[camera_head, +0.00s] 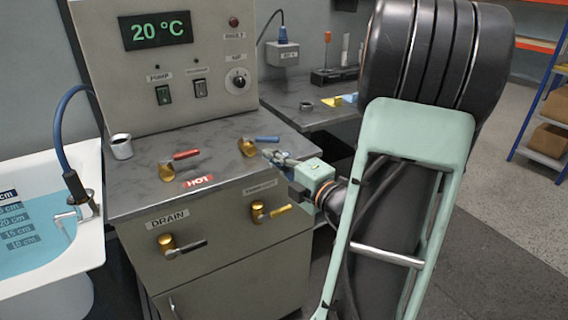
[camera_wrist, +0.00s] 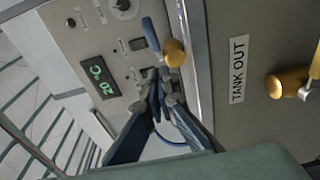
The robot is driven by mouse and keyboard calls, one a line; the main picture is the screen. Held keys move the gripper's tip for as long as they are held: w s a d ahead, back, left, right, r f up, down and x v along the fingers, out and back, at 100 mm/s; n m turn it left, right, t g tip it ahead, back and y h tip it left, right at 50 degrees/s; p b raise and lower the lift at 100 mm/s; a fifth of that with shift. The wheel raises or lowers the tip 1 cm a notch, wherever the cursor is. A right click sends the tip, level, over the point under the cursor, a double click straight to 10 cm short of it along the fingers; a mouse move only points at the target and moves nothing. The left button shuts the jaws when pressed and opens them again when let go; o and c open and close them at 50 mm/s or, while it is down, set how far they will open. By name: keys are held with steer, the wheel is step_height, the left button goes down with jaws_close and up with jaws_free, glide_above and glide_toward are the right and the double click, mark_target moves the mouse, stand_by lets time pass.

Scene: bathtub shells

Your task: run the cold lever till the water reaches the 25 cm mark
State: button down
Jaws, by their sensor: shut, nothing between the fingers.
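The cold lever, a blue handle (camera_head: 265,139) on a brass valve (camera_head: 248,147), stands on the grey counter. It also shows in the wrist view, with its blue handle (camera_wrist: 150,33) and brass body (camera_wrist: 174,52). My gripper (camera_head: 272,154) is shut and empty, its tips just beside the brass valve. In the wrist view the closed tips (camera_wrist: 161,76) are close to the valve; I cannot tell whether they touch. Teal water (camera_head: 35,240) stands in the white tub (camera_head: 90,163) at left, around the upper marks of a depth scale (camera_head: 12,220). The exact level is unclear.
A red-handled hot lever (camera_head: 183,155) stands left of the blue one. The drain lever (camera_head: 185,246) and tank-out lever (camera_head: 272,211) are on the cabinet front. A hose (camera_head: 62,130) hangs over the tub. The display (camera_head: 157,31) reads 20 °C.

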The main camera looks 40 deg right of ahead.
mark_target(277, 140)
steer(key=shift+w+d+b, duration=0.2)
steer(key=shift+w+d, duration=0.5)
steer(key=shift+w, duration=0.2)
steer(key=shift+w+d+b, duration=0.2)
steer(key=shift+w+d, duration=0.45)
steer(key=shift+w, duration=0.25)
steer(key=shift+d+r+p, duration=0.15)
steer(key=shift+p, duration=0.35)
steer(key=shift+w+d+n+y+p, duration=0.15)
steer(key=shift+d+n+y+p, duration=0.25)
steer(key=shift+y+p, duration=0.45)
steer(key=n+y+p, duration=0.1)
steer(key=d+y+p, duration=0.1)
steer(key=p, duration=0.1)
steer(key=w+n+g+y+p, duration=0.1)
steer(key=p, duration=0.1)
steer(key=shift+d+r+n+y, duration=0.15)
steer(key=shift+d+n+y, duration=0.1)
steer(key=shift+n, duration=0.05)
steer(key=n+g+y+p, duration=0.1)
steer(key=w+d+n+y+p, duration=0.1)
steer(key=y+p, duration=0.1)
steer(key=shift+w+d+g, duration=0.1)
steer(key=shift+w+g, duration=0.05)
steer(key=shift+g, duration=0.25)
steer(key=shift+w+d+f+n+y+p, duration=0.3)
steer(key=shift+w+p, duration=0.15)
steer(key=shift+p, duration=0.55)
steer(key=shift+w, duration=0.1)
